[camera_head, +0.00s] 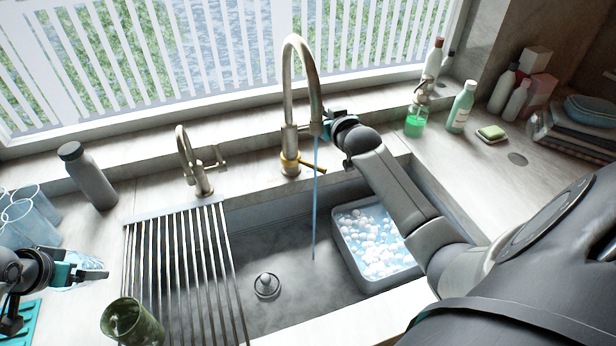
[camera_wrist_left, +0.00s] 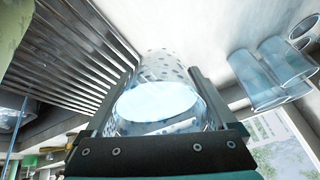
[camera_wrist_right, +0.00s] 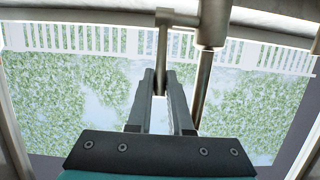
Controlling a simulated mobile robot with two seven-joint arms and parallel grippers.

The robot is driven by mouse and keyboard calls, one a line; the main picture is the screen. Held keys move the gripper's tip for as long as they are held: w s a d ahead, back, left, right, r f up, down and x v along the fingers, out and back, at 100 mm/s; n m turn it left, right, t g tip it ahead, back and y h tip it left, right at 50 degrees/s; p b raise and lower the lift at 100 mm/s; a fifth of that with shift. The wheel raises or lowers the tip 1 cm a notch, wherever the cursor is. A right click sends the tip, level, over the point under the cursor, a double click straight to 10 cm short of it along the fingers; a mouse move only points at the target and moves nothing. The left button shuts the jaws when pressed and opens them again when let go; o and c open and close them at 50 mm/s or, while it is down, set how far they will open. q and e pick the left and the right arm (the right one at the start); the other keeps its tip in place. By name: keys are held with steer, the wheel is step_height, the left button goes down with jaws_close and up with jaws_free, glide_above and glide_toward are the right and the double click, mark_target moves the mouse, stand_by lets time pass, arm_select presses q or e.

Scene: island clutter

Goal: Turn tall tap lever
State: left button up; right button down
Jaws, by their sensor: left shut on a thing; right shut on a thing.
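The tall tap (camera_head: 300,75), a metal gooseneck, stands behind the sink. A thin blue water stream (camera_head: 315,205) falls from its spout into the sink. My right gripper (camera_head: 329,120) is at the tap's right side. In the right wrist view its fingers are shut on the tall tap lever (camera_wrist_right: 162,50), a thin metal rod; in the head view the fingers hide much of this. A brass collar with a short handle (camera_head: 312,166) sits low on the tap. My left gripper (camera_head: 88,268) is shut on a clear dotted glass (camera_wrist_left: 160,95), away at the left counter.
A smaller tap (camera_head: 188,160) and a dark bottle (camera_head: 88,175) stand left of the tall tap. A slatted rack (camera_head: 180,270) covers the sink's left side. A grey tub (camera_head: 372,282) of white balls sits at the right. A green tumbler (camera_head: 130,322) stands in front.

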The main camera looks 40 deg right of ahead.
arm_select(q)
steer(key=shift+r, duration=0.1)
arm_select(e)
steer(key=shift+w+d+r+g, duration=0.2)
steer(key=shift+w+r+g, duration=0.15)
steer(key=shift+w+g, duration=0.15)
steer(key=w+g, duration=0.1)
steer(key=w+g+y, duration=0.1)
steer(key=w+g, duration=0.1)
steer(key=g, duration=0.1)
steer(key=shift+w+d+r+y, duration=0.1)
steer(key=shift+d+r+y, duration=0.2)
steer(key=shift+d+r, duration=0.1)
arm_select(q)
steer(key=shift+w, duration=0.1)
arm_select(e)
steer(key=c, duration=1.1)
jaws_free()
steer(key=shift+f, duration=0.15)
steer(key=o, duration=0.3)
steer(key=shift+o, duration=0.2)
steer(key=shift+d, duration=0.1)
steer(key=shift+r, duration=0.2)
arm_select(q)
steer(key=shift+r+p, duration=0.3)
arm_select(e)
steer(key=v, duration=1.1)
steer(key=shift+s+r, duration=0.2)
steer(key=shift+r, duration=0.2)
